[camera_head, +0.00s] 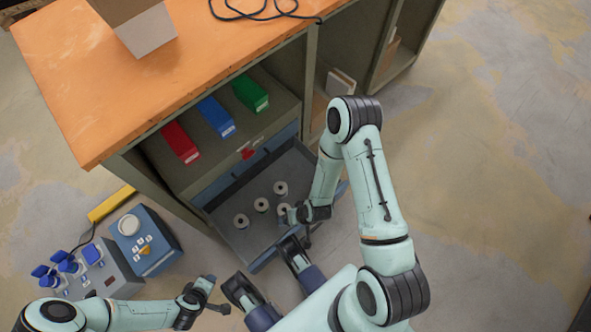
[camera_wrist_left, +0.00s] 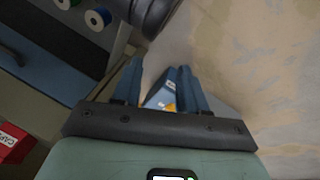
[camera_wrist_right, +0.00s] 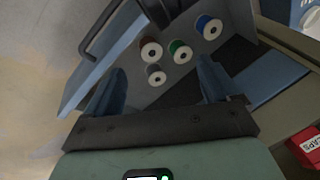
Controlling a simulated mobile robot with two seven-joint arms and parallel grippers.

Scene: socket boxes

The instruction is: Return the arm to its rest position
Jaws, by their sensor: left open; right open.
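My left arm comes in low at the left of the head view, with its gripper (camera_head: 217,294) open and empty over the floor near the drawer's front. In the left wrist view the two fingers (camera_wrist_left: 158,82) stand apart, with a blue box (camera_wrist_left: 160,97) seen beyond them. My right arm bends down from the right. Its gripper (camera_head: 296,222) is open above the right part of the open drawer (camera_head: 227,200). In the right wrist view its fingers (camera_wrist_right: 162,68) are apart with nothing held. Several spools (camera_wrist_right: 180,52) stand in the drawer below them.
The orange-topped workbench (camera_head: 90,100) has red (camera_head: 180,142), blue (camera_head: 217,117) and green (camera_head: 250,94) boxes on its shelf. A socket box with blue plugs (camera_head: 105,272) and a blue box with a round socket (camera_head: 150,245) stand at left. Floor at right is clear.

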